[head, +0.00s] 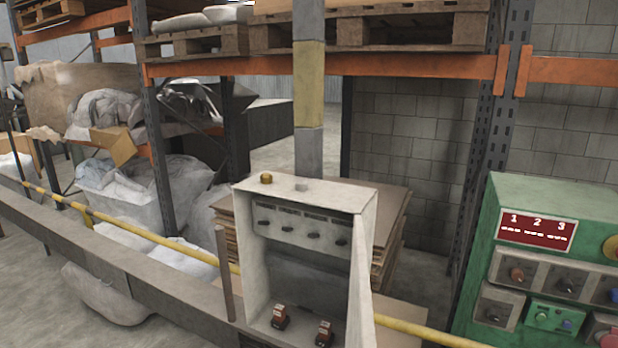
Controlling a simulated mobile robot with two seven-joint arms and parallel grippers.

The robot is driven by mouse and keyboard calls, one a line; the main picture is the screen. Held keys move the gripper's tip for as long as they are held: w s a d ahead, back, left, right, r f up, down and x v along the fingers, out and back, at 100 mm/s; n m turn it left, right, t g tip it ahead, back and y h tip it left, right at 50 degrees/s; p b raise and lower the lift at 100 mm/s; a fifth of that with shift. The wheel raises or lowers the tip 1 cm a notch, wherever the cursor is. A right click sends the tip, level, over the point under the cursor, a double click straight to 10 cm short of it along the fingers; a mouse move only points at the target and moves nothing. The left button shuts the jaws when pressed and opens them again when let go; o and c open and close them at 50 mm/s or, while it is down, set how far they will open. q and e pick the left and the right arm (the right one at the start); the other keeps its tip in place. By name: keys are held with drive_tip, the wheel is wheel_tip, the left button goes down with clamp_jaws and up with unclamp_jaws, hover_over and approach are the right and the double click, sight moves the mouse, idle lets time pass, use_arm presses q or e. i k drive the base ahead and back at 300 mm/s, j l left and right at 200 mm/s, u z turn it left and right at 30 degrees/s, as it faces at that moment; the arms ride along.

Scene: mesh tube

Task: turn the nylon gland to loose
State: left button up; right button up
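A pale, open-fronted box (254,260) stands in the middle of the head view. On its top sit a small round brass-coloured fitting (266,178) and a small grey fitting (302,185). The grey one may be the nylon gland, but I cannot tell its material or whether it is tight or loose. Neither of my grippers is in view.
Inside the box are a row of dark knobs (286,232) and two red-brown switches (280,317). A green control panel (550,222) stands at the right. Behind are a yellow rail (130,226), a grey-and-yellow post (309,90) and racking with pallets (370,28).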

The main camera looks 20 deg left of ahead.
sight(300, 184)
drive_tip(key=j+z, duration=0.25)
drive_tip(key=j, duration=0.8)
drive_tip(key=j+z, duration=0.25)
drive_tip(key=j, duration=0.85)
